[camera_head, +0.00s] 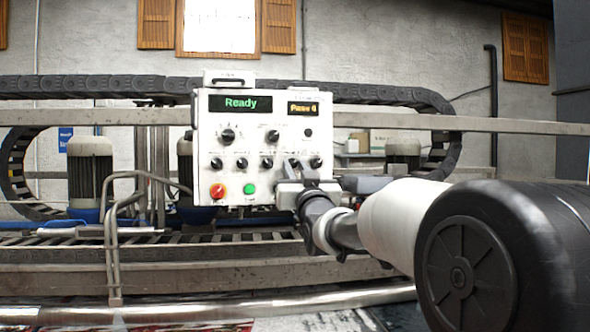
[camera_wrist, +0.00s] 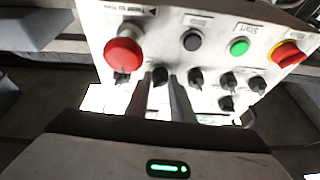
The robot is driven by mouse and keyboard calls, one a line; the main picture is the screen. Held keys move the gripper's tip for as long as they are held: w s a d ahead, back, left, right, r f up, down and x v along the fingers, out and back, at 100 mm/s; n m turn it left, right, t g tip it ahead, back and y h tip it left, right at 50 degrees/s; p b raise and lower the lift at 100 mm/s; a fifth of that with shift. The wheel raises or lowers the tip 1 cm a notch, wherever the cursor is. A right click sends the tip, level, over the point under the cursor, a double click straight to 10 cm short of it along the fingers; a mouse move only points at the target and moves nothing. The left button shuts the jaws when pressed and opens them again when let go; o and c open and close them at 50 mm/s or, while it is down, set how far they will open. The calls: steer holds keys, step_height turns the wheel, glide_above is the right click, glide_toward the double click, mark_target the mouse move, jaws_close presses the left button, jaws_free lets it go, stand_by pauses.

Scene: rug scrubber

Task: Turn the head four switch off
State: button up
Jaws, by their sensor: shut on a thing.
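The white control panel (camera_head: 250,140) stands in the middle of the head view, with a row of small black knobs low on its face. The head four switch (camera_wrist: 160,75), taken as the fourth knob from the left in that row, sits between my fingertips in the wrist view, which shows the panel upside down. My gripper (camera_wrist: 161,79) is shut on it; in the head view my gripper (camera_head: 292,164) reaches in from the right and covers the panel's lower right. Which way the knob points is hard to tell, and its label is hidden.
A neighbouring knob (camera_wrist: 195,78) and the large red button (camera_wrist: 123,54) are close to my fingers. A black button (camera_wrist: 192,40), a green button (camera_wrist: 239,47) and a red-yellow switch (camera_wrist: 288,54) line the panel edge. The panel's displays (camera_head: 240,103) read Ready and Pass 4.

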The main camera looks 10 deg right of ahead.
jaws_close()
steer(key=shift+n, duration=0.3)
steer(key=n+y+b, duration=0.1)
steer(key=n, duration=0.1)
steer(key=shift+d+n+y, duration=0.15)
steer(key=shift+n+y, duration=0.15)
steer(key=n, duration=0.1)
steer(key=n+g+y, duration=0.1)
steer(key=n, duration=0.1)
steer(key=n+y, duration=0.1)
steer(key=n, duration=0.1)
steer(key=shift+d+r+g, duration=0.15)
steer(key=shift+r+g, duration=0.15)
steer(key=shift+r, duration=0.05)
steer(key=n+p, duration=0.1)
steer(key=n, duration=0.1)
steer(key=n+g+y+p, duration=0.1)
steer(key=n+p, duration=0.1)
steer(key=n+g+y+p, duration=0.1)
steer(key=n+p, duration=0.1)
steer(key=shift+d+r+n, duration=0.2)
steer(key=shift+r+n, duration=0.1)
steer(key=shift+r, duration=0.05)
steer(key=n+g+p, duration=0.2)
steer(key=n+p, duration=0.2)
steer(key=shift+r+n, duration=0.1)
steer(key=shift+n, duration=0.3)
